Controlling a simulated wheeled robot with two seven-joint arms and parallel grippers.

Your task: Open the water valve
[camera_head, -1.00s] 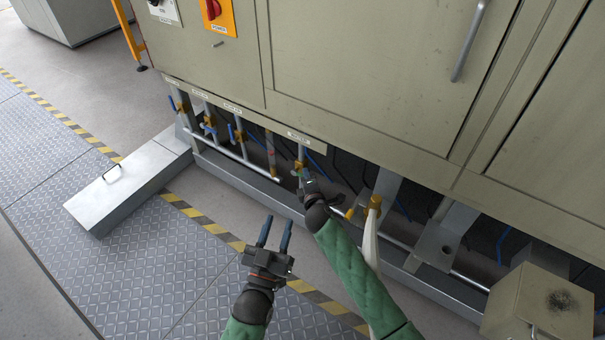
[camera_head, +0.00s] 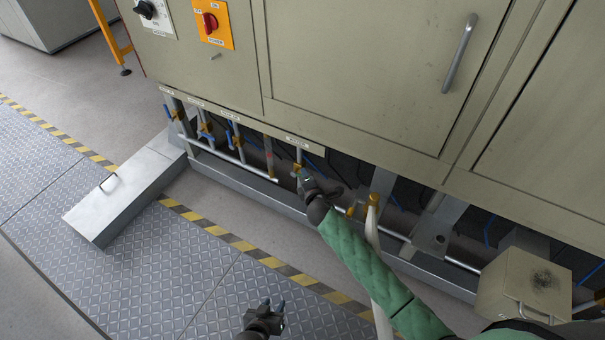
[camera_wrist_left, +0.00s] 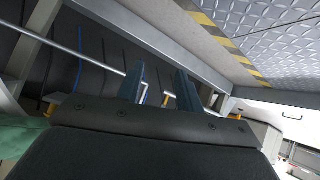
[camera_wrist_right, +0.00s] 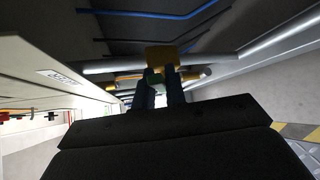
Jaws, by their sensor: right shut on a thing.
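Under the cabinet's lower edge, a brass-coloured water valve (camera_head: 297,168) sits on a vertical pipe below a white label (camera_head: 297,140). It also shows in the right wrist view (camera_wrist_right: 162,57), just beyond the fingertips. My right gripper (camera_head: 303,180) is at this valve, and its fingers (camera_wrist_right: 161,88) are close together on the valve handle (camera_wrist_right: 154,76). The fingers and the dim light hide much of the handle, so its exact angle is unclear. My left gripper (camera_head: 272,305) is low in the head view, over the floor plates. Its fingers (camera_wrist_left: 160,85) are apart and empty.
More valves with blue handles (camera_head: 206,130) stand to the left under the cabinet (camera_head: 360,75). A yellow fitting with a pale hose (camera_head: 373,199) is right of my right gripper. A metal cover (camera_head: 125,190) lies on the floor at left. A box (camera_head: 525,283) stands at lower right.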

